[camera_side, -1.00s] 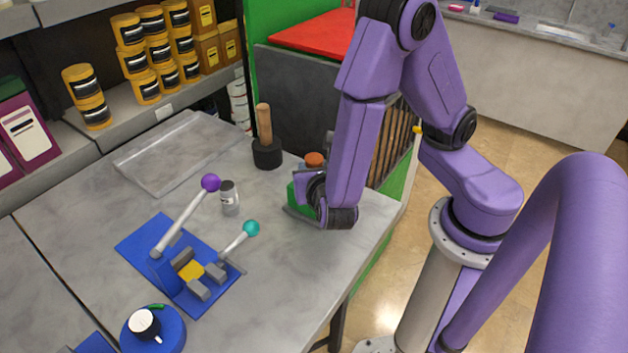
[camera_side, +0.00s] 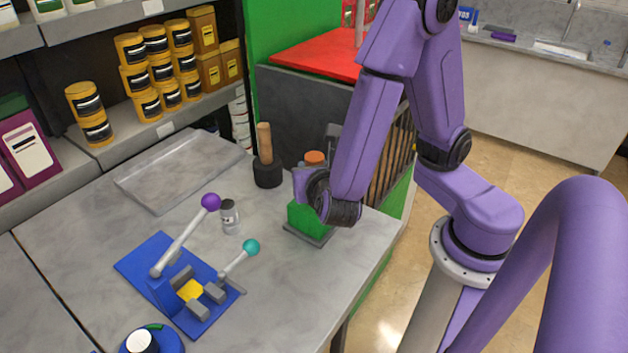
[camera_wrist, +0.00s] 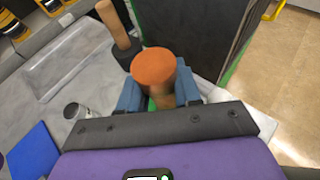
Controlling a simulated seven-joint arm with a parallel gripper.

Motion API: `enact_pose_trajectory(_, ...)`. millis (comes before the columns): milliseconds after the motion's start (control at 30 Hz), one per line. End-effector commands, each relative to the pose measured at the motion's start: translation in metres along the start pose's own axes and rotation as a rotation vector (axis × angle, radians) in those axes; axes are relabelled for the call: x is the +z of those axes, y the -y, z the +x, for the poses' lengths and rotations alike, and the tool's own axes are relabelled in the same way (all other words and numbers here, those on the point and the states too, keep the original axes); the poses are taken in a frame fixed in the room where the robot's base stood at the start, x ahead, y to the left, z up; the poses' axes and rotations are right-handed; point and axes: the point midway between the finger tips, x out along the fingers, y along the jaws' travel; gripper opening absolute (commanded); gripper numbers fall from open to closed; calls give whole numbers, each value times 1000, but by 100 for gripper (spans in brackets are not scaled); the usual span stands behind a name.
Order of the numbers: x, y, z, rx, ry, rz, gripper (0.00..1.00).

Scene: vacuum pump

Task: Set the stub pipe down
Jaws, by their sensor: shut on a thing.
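The stub pipe is a short cylinder with an orange-brown top (camera_wrist: 155,70); that top also shows in the side view (camera_side: 315,157). My gripper (camera_wrist: 158,98) is shut on it, with a blue finger on either side, and the pipe stands roughly upright. In the side view my wrist hides most of the pipe and the fingers. A green block (camera_side: 306,222) on a dark flat base, apparently the pump, stands on the grey table right below my gripper. Whether the pipe's lower end touches the green block is hidden.
A wooden-handled mallet (camera_side: 266,170) stands close by, left of my gripper. A small grey-capped jar (camera_side: 230,216) and a blue lever fixture (camera_side: 185,285) stand further left. A clear tray (camera_side: 178,170) lies at the back. Bare table (camera_side: 290,290) lies in front.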

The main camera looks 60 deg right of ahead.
Motion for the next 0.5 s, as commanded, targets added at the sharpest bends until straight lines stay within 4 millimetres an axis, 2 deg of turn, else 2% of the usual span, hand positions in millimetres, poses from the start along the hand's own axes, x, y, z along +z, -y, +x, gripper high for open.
enact_pose_trajectory(300,31,0,-13,2,-1,3,0)
enact_pose_trajectory(500,43,0,-18,1,0,1,0)
